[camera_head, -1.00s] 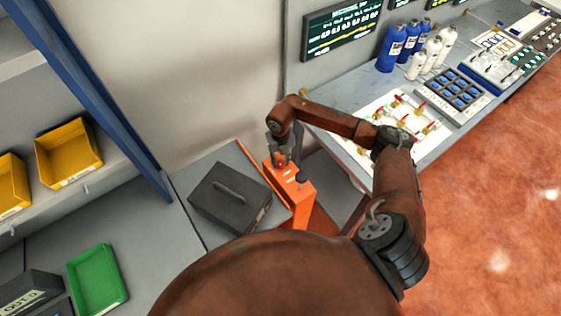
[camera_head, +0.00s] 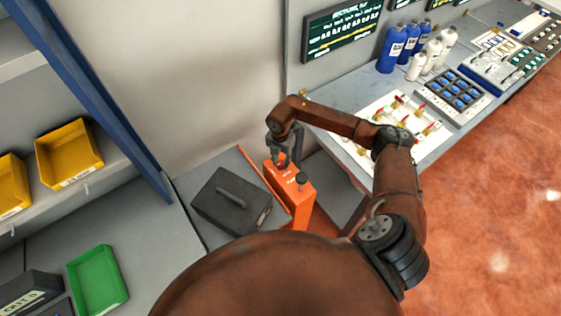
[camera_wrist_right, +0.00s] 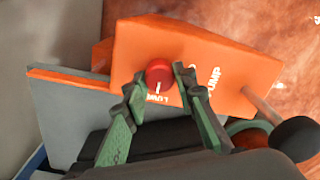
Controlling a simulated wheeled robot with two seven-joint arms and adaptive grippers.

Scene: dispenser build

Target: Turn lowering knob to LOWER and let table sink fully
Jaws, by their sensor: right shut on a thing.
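The orange lift unit (camera_head: 301,199) stands beside the grey lift table (camera_head: 184,188). Its red lowering knob (camera_wrist_right: 159,73) shows in the right wrist view, with "LOWER" partly readable beside it and "PUMP" farther right. My right gripper (camera_wrist_right: 156,84) is shut on the knob, one finger on each side. In the head view the right gripper (camera_head: 282,160) is over the top of the orange unit and hides most of the knob. A black-tipped pump handle (camera_head: 301,178) is close by. A dark case (camera_head: 232,203) with a handle lies on the table. My left gripper is not in view.
A workbench with a white valve panel (camera_head: 388,112) and bottles (camera_head: 390,50) is to the right. Shelves with yellow bins (camera_head: 68,153) and a green tray (camera_head: 97,279) are at left. A blue post (camera_head: 100,103) stands between shelves and wall.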

